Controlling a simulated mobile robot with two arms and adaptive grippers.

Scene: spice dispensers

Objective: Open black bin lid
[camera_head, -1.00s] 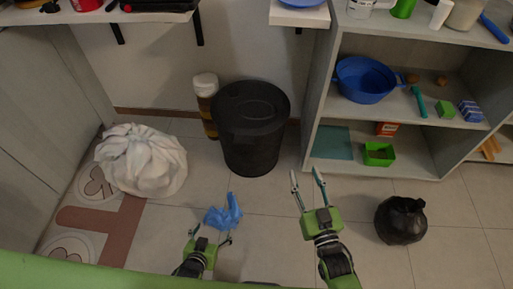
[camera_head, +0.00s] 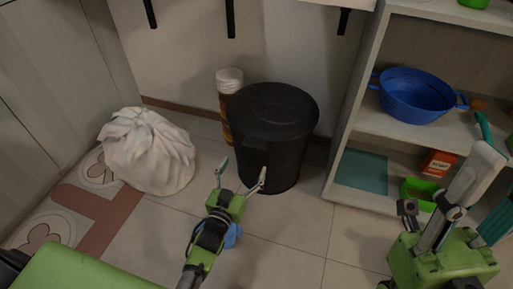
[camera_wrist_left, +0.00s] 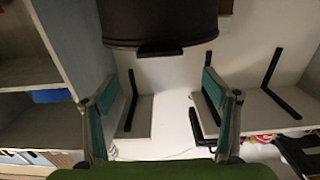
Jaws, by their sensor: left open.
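The black bin (camera_head: 277,150) stands upright on the floor against the back wall, with its round lid (camera_head: 272,103) on top. The left wrist view shows a dark rounded body of the bin (camera_wrist_left: 160,20) at the top, with a small black tab (camera_wrist_left: 160,49) on its edge. My left gripper (camera_head: 240,172) is open and empty, in front of the bin on its lower left side in the head view. Its two fingers frame the tab from below in the wrist view (camera_wrist_left: 160,95). My right gripper (camera_head: 452,200) is at the lower right, partly cut off, its finger gap unclear.
A white tied sack (camera_head: 148,152) lies left of the bin. A yellow-brown container with a white cap (camera_head: 229,80) stands behind its left side. A shelf unit (camera_head: 345,130) with a blue colander (camera_head: 415,97) is close on the right. Blue crumpled plastic (camera_head: 231,236) lies under my left gripper.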

